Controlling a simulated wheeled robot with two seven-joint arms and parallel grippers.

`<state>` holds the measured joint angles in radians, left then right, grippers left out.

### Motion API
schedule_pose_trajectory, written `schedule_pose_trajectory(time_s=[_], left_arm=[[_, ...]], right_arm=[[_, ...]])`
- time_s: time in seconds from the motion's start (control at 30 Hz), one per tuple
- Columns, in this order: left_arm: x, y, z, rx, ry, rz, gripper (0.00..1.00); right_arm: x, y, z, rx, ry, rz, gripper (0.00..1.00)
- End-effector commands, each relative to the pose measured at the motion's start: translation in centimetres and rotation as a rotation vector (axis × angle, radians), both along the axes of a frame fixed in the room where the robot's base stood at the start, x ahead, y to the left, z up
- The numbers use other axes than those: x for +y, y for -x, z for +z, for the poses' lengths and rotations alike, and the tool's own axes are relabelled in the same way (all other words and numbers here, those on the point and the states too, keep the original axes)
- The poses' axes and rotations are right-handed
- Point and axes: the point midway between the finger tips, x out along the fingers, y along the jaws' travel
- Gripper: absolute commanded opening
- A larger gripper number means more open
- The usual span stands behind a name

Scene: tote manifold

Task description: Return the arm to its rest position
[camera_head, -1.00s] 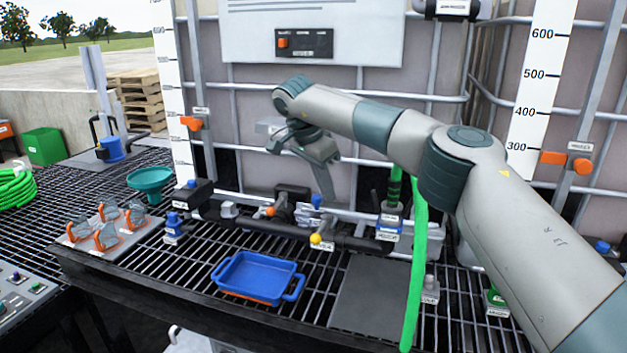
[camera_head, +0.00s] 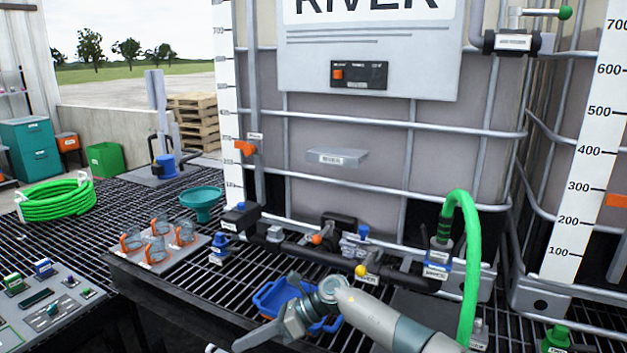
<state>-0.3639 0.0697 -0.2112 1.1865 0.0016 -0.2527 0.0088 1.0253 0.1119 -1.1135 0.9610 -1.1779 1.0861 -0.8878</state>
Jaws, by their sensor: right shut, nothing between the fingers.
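My right gripper (camera_head: 262,338) is low in the head view, in front of the bench's front edge and the blue tray. It is shut and empty. My right arm comes in from the bottom right and hides part of the blue tray (camera_head: 268,298). My left arm and gripper are not in the view.
A pipe manifold with coloured valve knobs runs along the grated bench below the caged tank. A green hose (camera_head: 470,255) arches up at the right. Orange-handled cups (camera_head: 157,248), a teal funnel (camera_head: 202,200) and a coiled green hose (camera_head: 55,200) lie left. A control panel (camera_head: 45,305) sits front left.

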Motion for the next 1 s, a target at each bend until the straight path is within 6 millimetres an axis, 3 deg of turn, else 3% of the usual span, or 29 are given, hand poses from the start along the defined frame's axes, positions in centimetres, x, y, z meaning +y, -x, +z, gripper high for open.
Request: schedule_pose_trajectory(time_s=[0.2, 0.43, 0.57, 0.73, 0.87, 1.0], left_arm=[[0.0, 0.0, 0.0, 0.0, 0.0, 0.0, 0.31], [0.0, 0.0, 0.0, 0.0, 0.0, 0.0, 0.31], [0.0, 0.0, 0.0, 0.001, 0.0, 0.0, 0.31], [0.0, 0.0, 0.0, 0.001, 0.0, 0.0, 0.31], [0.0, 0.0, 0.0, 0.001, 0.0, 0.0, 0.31], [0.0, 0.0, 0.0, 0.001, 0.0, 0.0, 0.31]], right_arm=[[1.9, 1.0, -2.5, 0.373, -0.284, -0.296, 0.0], [-0.5, 0.2, -7.1, 0.799, -0.533, -0.637, 0.0], [-3.5, 0.1, -11.3, 1.049, -0.655, -0.839, 0.0], [-8.8, 1.5, -18.7, 1.381, -0.801, -1.117, 0.0], [-13.3, 4.1, -25.0, 1.618, -0.9, -1.329, 0.0], [-17.8, 8.2, -31.5, 1.839, -0.99, -1.54, 0.0]])
